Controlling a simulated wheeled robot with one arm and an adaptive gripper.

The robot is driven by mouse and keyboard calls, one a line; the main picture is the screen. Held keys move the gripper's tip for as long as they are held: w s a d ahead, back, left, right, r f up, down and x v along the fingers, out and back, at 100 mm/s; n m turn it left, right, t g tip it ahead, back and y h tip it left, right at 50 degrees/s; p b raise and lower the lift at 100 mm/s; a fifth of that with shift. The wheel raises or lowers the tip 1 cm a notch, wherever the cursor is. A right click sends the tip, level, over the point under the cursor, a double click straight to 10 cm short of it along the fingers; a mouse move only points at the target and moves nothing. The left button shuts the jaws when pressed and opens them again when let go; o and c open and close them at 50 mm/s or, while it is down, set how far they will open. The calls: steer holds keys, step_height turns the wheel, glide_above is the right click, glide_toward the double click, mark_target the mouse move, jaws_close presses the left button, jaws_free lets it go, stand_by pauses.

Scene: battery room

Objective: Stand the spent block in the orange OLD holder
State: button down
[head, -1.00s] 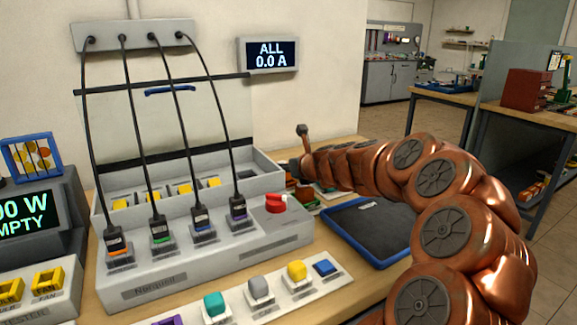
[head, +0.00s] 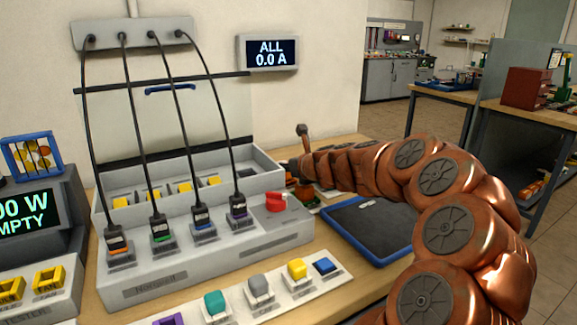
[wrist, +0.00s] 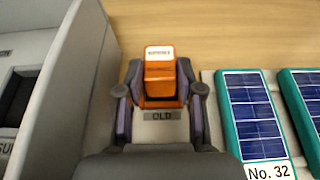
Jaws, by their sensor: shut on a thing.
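In the wrist view, an orange block (wrist: 159,70) with a white, lettered top stands between the fingers of my gripper (wrist: 160,95). The fingers lie on its left and right sides and are shut on it. The orange holder (wrist: 183,88) shows close around the block, with a plate reading OLD (wrist: 162,115) in front. The block looks upright and appears to be within the holder, but its base is hidden, so I cannot tell whether it rests on the bottom. In the head view my arm reaches to the right end of the charger, and the fingers are not clearly visible.
In the wrist view, a grey wall (wrist: 75,80) rises left of my gripper. Teal panel blocks, one marked No. 32 (wrist: 255,120), lie close on the right. In the head view, the charger (head: 150,280) stands left of my arm, and a blue-rimmed tray (head: 365,235) lies below it.

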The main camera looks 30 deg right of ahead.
steer(key=shift+r+p, duration=0.6)
steer(key=shift+p, duration=0.45)
stand_by(0.6)
steer(key=shift+f+b, duration=0.4)
steer(key=shift+f, duration=0.45)
stand_by(0.7)
steer(key=c, duration=1)
jaws_free()
steer(key=shift+s, duration=0.1)
steer(key=shift+p+v, duration=0.5)
steer(key=shift+v, duration=0.35)
steer(key=shift+p+v, duration=1.75)
steer(key=shift+v, duration=2.85)
